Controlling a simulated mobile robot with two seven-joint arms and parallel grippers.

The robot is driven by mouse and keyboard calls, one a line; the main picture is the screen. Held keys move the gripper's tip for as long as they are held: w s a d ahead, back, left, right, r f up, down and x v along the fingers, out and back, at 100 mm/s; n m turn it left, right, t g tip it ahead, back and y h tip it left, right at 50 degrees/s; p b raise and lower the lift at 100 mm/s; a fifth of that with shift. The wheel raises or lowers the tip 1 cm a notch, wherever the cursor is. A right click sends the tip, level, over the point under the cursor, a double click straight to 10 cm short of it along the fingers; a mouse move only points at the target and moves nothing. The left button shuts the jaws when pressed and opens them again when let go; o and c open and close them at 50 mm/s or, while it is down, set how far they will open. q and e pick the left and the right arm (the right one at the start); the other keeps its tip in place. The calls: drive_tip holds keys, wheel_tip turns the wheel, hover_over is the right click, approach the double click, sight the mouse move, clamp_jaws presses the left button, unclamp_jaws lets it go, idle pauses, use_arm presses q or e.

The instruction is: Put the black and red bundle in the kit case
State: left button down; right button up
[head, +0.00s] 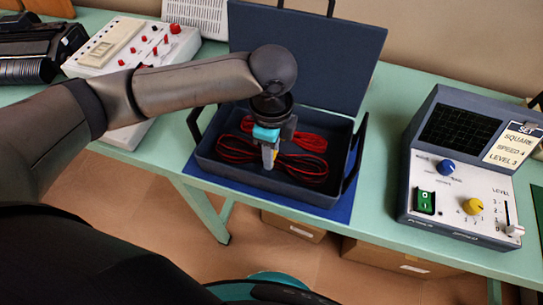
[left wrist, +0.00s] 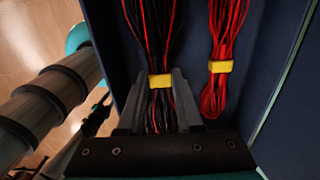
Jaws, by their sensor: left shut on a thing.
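The kit case (head: 258,187) is a dark blue open box on the bench, with its lid (head: 310,50) raised at the back. My left gripper (head: 268,162) reaches down into it, shut on the middle of the black and red bundle (head: 305,168). In the left wrist view the fingers stand on both sides of the bundle's yellow tie (left wrist: 160,80). The bundle lies inside the case walls, in its front part; whether it rests on the floor I cannot tell. A red bundle (head: 312,140) lies behind it, also with a yellow tie (left wrist: 224,67). My right gripper does not show.
The case stands on a blue mat (head: 342,211) on a green bench (head: 380,150). An oscilloscope-like instrument (head: 465,170) stands to the right, a white control box (head: 130,45) to the left. Black handles flank the case. Cardboard boxes (head: 400,260) sit under the bench.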

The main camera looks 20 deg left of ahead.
use_arm(q)
drive_tip(key=shift+f, duration=0.75)
drive_tip(key=c, duration=0.6)
unclamp_jaws()
drive_tip(key=shift+f, duration=0.15)
wheel_tip(320, 180, up, 12)
drive_tip(key=p, duration=0.4)
drive_tip(key=shift+r, duration=0.2)
